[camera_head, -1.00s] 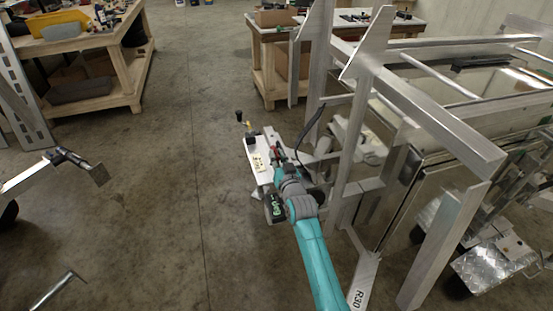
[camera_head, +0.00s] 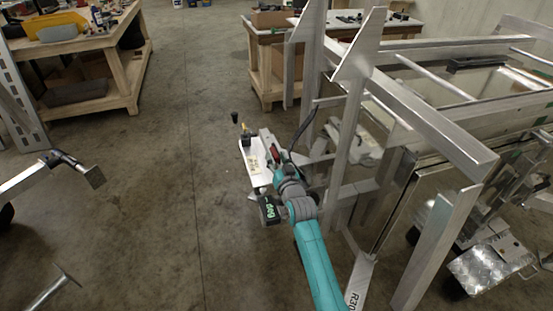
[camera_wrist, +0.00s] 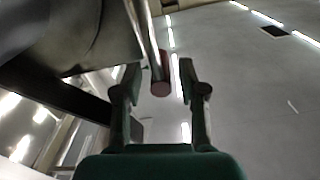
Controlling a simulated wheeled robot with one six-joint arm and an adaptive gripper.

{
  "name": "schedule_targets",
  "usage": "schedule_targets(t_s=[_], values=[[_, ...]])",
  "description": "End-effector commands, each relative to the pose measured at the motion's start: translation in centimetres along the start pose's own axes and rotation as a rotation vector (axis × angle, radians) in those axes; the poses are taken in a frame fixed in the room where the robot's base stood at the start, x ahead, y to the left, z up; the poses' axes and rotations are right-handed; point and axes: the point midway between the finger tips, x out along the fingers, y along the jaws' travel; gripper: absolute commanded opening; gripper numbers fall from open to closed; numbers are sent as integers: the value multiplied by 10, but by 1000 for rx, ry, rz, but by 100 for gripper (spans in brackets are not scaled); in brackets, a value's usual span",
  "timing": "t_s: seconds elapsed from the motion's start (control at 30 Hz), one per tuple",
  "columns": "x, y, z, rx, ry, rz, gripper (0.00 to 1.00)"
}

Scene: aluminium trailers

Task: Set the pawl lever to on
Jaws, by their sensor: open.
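My gripper (camera_wrist: 160,70) is open in the wrist view, its two fingers apart. A metal rod with a dull red end (camera_wrist: 159,88) comes down from above and shows between the fingers, nearer the left one. I cannot tell whether it touches them or is the pawl lever. In the head view my arm reaches to the winch area at the trailer's front, where a small red part (camera_head: 275,153) shows beside a pale plate (camera_head: 254,168). A black knob (camera_head: 234,117) stands beyond it. My wrist hides the fingers and most of the winch there.
The trailer's aluminium frame (camera_head: 425,115) rises close on the right of my arm, with an upright post (camera_head: 346,140) near the wrist. A black cable (camera_head: 307,125) hangs by it. Workbenches (camera_head: 100,50) stand behind. The concrete floor on the left (camera_head: 165,190) is mostly clear.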

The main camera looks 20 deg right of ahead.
Motion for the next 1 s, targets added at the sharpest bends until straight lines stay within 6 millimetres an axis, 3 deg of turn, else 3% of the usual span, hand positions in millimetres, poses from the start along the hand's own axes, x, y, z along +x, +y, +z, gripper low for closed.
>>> schedule_targets(t_s=[0.27, 0.43, 1.0], values=[[0, -1, -2, 1, 3, -1, 45], [-10, 0, -1, 1, 3, -1, 45], [-104, 0, 0, 0, 1, 0, 45]])
